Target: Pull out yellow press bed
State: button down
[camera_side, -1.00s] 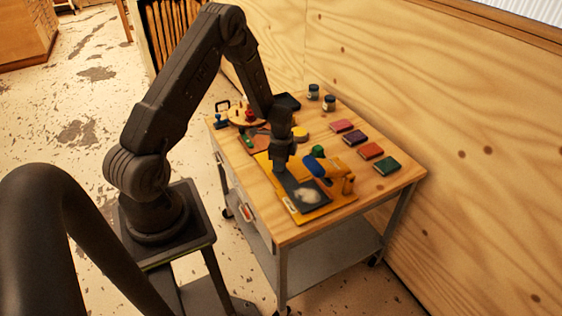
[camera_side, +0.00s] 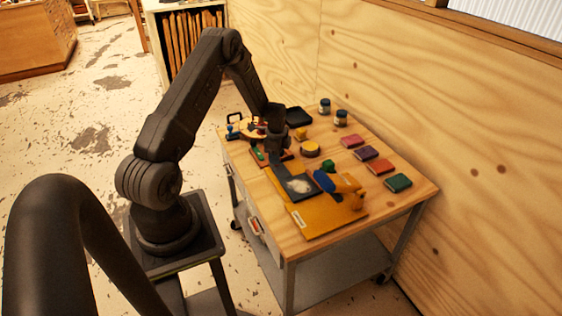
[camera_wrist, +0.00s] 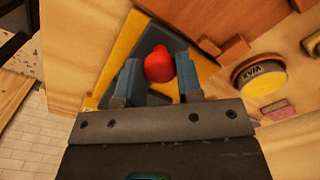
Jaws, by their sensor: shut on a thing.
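The yellow press (camera_side: 330,213) stands on the wooden table, with a flat yellow base and a yellow and blue roller part (camera_side: 325,181) above it. Its dark bed (camera_side: 301,187) carries a pale patch and sticks out past the roller toward my gripper (camera_side: 277,152). In the wrist view, my gripper (camera_wrist: 160,72) has its two blue-grey fingers on either side of a red knob (camera_wrist: 160,64) above the dark bed (camera_wrist: 150,95), shut on it. The yellow base (camera_wrist: 122,48) shows beneath. In the side view my gripper hides the knob.
A round yellow wax tin (camera_side: 310,149), a green block (camera_side: 328,165) and a black tray (camera_side: 298,116) stand near. Several coloured pads, including a green one (camera_side: 398,183), line the right side. Two jars (camera_side: 341,118) stand at the back. The base's front end is bare.

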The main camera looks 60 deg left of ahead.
jog(key=c, duration=0.8)
grip_release()
jog(key=shift+r, duration=0.15)
notch_tip(320, 180, up, 14)
jog(key=shift+f, duration=0.2)
